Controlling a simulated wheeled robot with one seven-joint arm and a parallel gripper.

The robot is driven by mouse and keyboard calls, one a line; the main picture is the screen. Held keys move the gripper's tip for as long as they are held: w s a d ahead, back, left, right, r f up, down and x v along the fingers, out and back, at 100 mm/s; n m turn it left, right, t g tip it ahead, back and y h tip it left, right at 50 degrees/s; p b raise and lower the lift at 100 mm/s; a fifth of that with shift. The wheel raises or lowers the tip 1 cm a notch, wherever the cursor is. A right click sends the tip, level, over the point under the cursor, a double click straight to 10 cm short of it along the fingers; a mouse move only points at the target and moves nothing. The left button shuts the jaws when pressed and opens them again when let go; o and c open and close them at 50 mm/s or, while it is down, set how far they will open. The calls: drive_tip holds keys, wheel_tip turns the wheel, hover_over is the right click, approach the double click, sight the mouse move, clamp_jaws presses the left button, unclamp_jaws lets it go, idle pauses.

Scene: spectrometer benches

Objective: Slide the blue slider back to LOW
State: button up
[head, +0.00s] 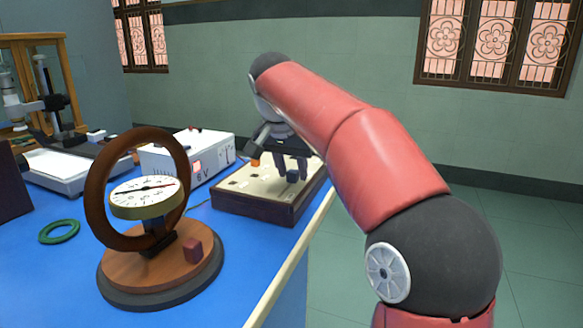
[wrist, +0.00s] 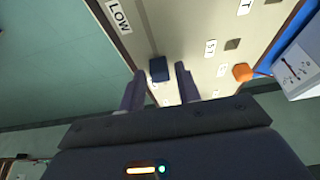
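The blue slider (wrist: 159,69) is a small dark blue block on the cream top of a wooden-sided panel box (head: 258,213); it also shows in the head view (head: 292,177). The LOW label (wrist: 118,15) is at the upper left in the wrist view, with the slider some way from it along the panel edge. My gripper (wrist: 161,76) is open, pointing down at the panel. Its fingers stand on either side of the slider in the picture, the left one closer. I cannot tell whether either finger touches it.
An orange knob (wrist: 242,72) is on the same panel, right of my fingers. A white 6 V supply (head: 190,158) stands behind the box. A round dial in a wooden ring (head: 95,190) and a green ring (head: 59,231) are on the blue bench. Floor lies beyond the bench's right edge.

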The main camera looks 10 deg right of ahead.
sight(281, 194)
clamp_jaws()
drive_tip(key=shift+s+a+b, duration=0.3)
drive_tip(key=shift+s+a, duration=0.75)
drive_tip(key=shift+s, duration=0.3)
drive_tip(key=shift+s+a+b, duration=0.25)
drive_tip(key=shift+s+a, duration=0.75)
drive_tip(key=shift+s, duration=0.35)
drive_tip(key=shift+o, duration=1.3)
unclamp_jaws()
drive_tip(key=p+v, duration=0.2)
drive_tip(key=v, duration=0.6)
